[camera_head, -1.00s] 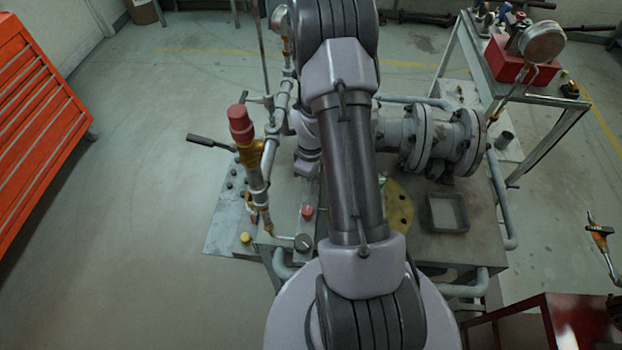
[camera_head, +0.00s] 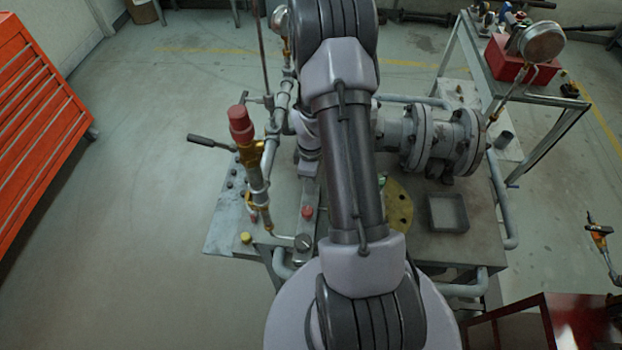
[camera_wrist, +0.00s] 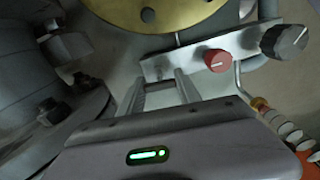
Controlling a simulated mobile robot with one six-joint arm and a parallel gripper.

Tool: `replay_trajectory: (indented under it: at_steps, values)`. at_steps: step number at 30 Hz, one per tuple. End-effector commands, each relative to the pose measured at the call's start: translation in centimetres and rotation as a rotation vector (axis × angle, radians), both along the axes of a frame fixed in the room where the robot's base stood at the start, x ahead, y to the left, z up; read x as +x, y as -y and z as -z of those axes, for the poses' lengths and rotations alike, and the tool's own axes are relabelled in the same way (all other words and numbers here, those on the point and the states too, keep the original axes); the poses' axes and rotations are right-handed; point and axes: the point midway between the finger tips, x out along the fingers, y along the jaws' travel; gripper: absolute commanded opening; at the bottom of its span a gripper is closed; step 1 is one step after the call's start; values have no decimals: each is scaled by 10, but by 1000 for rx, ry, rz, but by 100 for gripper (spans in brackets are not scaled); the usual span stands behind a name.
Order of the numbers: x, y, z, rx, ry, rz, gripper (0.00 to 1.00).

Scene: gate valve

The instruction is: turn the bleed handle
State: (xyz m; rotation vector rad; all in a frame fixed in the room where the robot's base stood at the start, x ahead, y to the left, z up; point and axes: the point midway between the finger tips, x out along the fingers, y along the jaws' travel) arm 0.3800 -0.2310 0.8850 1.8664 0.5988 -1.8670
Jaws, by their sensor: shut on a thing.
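In the wrist view my gripper (camera_wrist: 158,88) reaches up from the bottom edge. Its two fingers are a little apart and shut on a small grey piece at the left end of a narrow metal plate (camera_wrist: 185,58). I take this piece to be the bleed handle; most of it is hidden between the fingers, and its turn angle cannot be told. A red knob (camera_wrist: 217,60) and a dark grey knob (camera_wrist: 285,41) sit on the plate, right of the fingers. In the head view my arm covers the middle, and the fingers cannot be made out.
A brass-coloured disc (camera_wrist: 160,12) lies beyond the plate. A bolted flange (camera_wrist: 50,105) is close on the left. In the head view a pipe with a red cap (camera_head: 240,122) and a dark lever (camera_head: 208,142) stands left of my arm. A flanged pipe (camera_head: 430,140) is right.

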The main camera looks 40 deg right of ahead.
Motion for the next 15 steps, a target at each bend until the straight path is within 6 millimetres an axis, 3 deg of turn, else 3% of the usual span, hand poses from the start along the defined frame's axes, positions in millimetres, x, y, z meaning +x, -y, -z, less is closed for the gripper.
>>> replay_trajectory:
  at_steps: [1, 2, 4, 15]
  values:
    - [1, 1, -1, -2, 3, 0, 0]
    - [1, 1, -1, -2, 3, 0, 46]
    - [1, 1, -1, -2, 3, 0, 60]
    - [1, 0, -5, -1, 2, 1, 62]
